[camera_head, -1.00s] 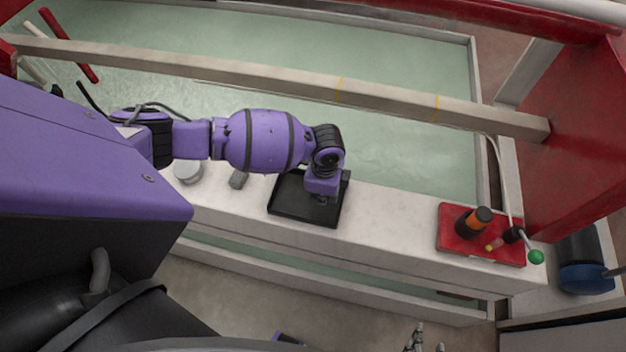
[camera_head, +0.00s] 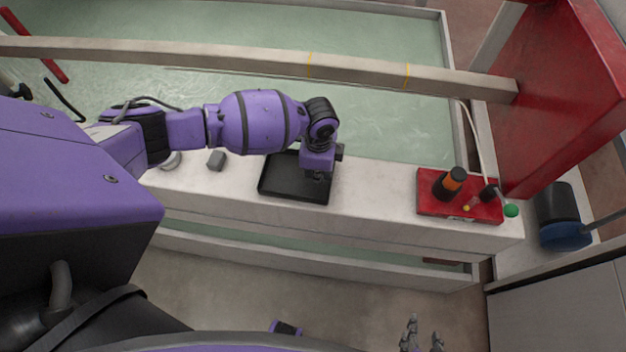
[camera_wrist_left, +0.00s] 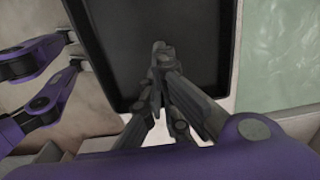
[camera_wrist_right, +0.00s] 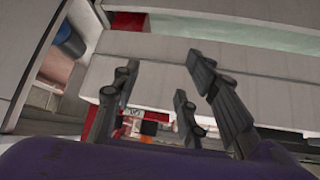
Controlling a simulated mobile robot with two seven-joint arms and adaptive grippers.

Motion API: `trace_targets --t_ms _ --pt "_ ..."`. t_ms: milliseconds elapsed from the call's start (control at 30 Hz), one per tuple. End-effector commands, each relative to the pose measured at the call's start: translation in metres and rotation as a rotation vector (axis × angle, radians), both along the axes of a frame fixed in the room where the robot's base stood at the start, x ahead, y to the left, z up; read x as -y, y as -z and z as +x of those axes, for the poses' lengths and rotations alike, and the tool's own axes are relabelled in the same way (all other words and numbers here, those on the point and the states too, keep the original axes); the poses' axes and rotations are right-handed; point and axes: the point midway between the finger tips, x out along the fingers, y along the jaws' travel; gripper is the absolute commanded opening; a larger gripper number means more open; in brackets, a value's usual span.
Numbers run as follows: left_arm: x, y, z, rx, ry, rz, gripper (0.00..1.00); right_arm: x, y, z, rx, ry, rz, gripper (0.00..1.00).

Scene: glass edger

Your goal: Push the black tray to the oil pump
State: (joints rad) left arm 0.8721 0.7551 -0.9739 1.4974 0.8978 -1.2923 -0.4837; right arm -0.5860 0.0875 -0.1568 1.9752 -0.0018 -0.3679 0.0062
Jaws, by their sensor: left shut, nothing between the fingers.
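The black tray (camera_head: 278,180) lies flat on the white ledge in the head view. It also shows in the left wrist view (camera_wrist_left: 200,40). My left gripper (camera_head: 319,178) is shut and empty, with its fingers down over the tray at its right end; I cannot tell exactly what the tips touch. The left wrist view shows its closed fingers (camera_wrist_left: 160,52) over the tray floor. An orange-and-black cylinder (camera_head: 449,183), perhaps the oil pump, stands on a red base at the right. My right gripper (camera_head: 421,338) is low, away from the ledge, with fingers (camera_wrist_right: 158,85) spread and empty.
A small grey block (camera_head: 217,159) sits left of the tray. The ledge between tray and red base (camera_head: 375,190) is clear. A long beam (camera_head: 230,56) runs above the green glass behind.

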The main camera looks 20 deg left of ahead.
Motion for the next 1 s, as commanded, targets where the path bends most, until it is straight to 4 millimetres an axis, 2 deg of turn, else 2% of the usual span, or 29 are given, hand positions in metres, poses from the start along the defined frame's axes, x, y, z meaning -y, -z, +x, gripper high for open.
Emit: trace_targets --t_ms 67,367,600,700,800,1000 --pt "0.020 0.001 0.011 0.000 0.003 -0.008 0.00 0.001 0.002 -0.001 -0.003 0.001 -0.002 0.40" --pt "0.109 0.000 0.032 0.001 0.004 -0.007 0.00 -0.005 0.001 0.003 0.007 0.003 0.008 0.40" --pt "0.177 0.001 0.048 -0.001 0.003 -0.006 0.00 -0.009 0.008 0.005 0.009 0.006 0.013 0.40" --pt "0.198 0.001 0.054 0.000 0.002 -0.005 0.00 -0.006 0.014 0.001 -0.001 0.003 0.008 0.40" --pt "0.211 0.000 0.057 0.002 0.002 -0.003 0.00 -0.004 0.018 -0.002 -0.009 0.001 0.004 0.40" --pt "0.216 -0.002 0.060 0.004 0.001 -0.001 0.00 -0.004 0.018 -0.002 -0.010 -0.001 0.003 0.40"
